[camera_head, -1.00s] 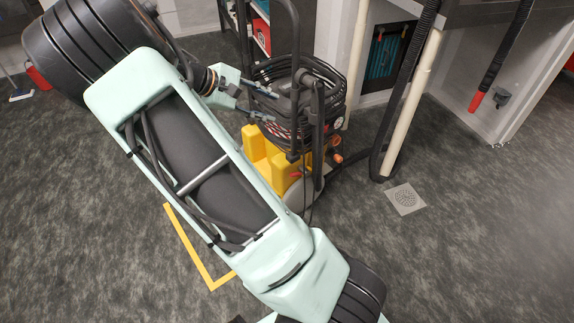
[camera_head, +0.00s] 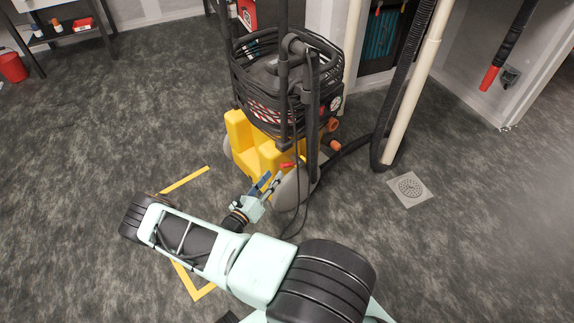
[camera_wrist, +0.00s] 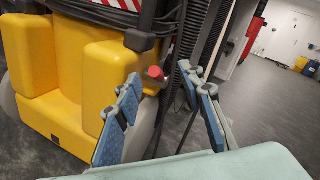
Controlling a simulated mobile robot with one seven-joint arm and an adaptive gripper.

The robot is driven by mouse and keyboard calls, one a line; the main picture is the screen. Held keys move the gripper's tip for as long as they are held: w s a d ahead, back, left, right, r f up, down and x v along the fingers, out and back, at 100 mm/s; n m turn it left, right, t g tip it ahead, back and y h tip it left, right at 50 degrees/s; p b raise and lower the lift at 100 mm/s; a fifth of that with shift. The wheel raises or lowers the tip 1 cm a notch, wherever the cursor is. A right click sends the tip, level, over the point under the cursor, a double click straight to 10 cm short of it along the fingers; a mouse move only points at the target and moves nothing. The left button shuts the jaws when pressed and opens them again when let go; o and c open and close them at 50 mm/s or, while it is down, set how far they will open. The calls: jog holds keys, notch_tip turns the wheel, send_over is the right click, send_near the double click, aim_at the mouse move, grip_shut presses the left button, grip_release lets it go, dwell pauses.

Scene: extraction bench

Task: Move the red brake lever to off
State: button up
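The red brake lever (camera_head: 288,164) shows as a small red tip low on the yellow machine (camera_head: 240,132), beside its wheel. In the wrist view the red lever end (camera_wrist: 154,73) stands out just beyond and between my fingertips. My gripper (camera_head: 269,183) is close to the lever on its near side, low by the wheel. In the wrist view my gripper (camera_wrist: 168,92) has its two blue-padded fingers wide apart with nothing between them. I see no contact with the lever. The lever's lower part and pivot cannot be made out.
A coiled black hose (camera_head: 262,85) and upright black handle bars top the machine. A loose cable hangs alongside. A pale pipe (camera_head: 412,95) and black duct stand to the right, near a floor drain (camera_head: 410,187). Floor to the left is clear.

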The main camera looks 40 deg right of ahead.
aim_at(288, 164)
jog(key=shift+n+t, duration=0.4)
jog(key=shift+n, duration=0.3)
jog(key=w+d+f+b, duration=0.1)
jog(key=d, duration=0.2)
jog(key=w+d+f, duration=0.1)
jog(key=d, duration=0.3)
jog(key=w+d+f+b, duration=0.1)
jog(key=d, duration=0.2)
jog(key=shift+w+d+b, duration=0.15)
jog(key=shift+w+b, duration=0.2)
jog(key=shift+c, duration=0.2)
grip_shut()
